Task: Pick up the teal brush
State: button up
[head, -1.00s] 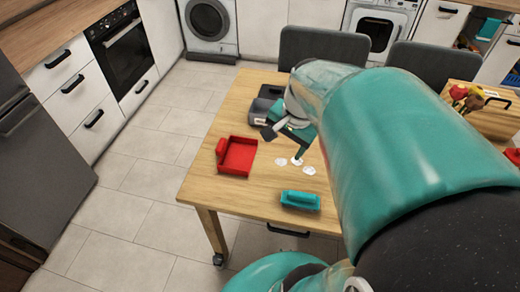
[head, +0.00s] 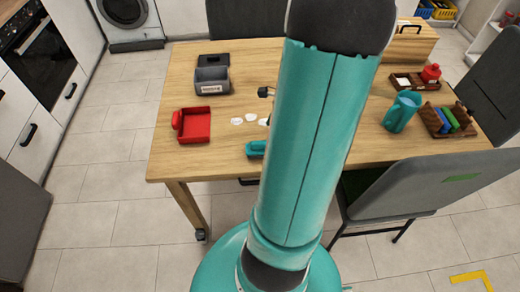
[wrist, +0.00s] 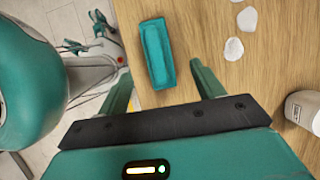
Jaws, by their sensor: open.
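The teal brush (head: 256,149) lies on the wooden table near its front edge, partly hidden behind my arm in the head view. In the wrist view the whole brush (wrist: 157,54) shows as a long teal block, slightly tilted, close to the table edge. My gripper (wrist: 160,70) is open, with one finger to the left and one to the right of the brush's near part in the picture. The brush appears ahead of the gripper; I cannot tell the height gap, and no contact is visible. In the head view my arm hides most of the gripper.
A grey container (head: 212,80) stands behind. A teal mug (head: 401,112) and a dark tray (head: 462,133) are on the right. A grey chair (head: 390,188) stands at front right.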

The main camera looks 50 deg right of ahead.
aim_at(261, 148)
jog(key=x, duration=0.4)
jog(key=shift+d+f, duration=0.1)
jog(key=shift+f, duration=0.15)
jog(key=x, duration=0.5)
jog(key=shift+a, duration=0.25)
jog(key=shift+c, duration=0.5)
jog(key=c, duration=1)
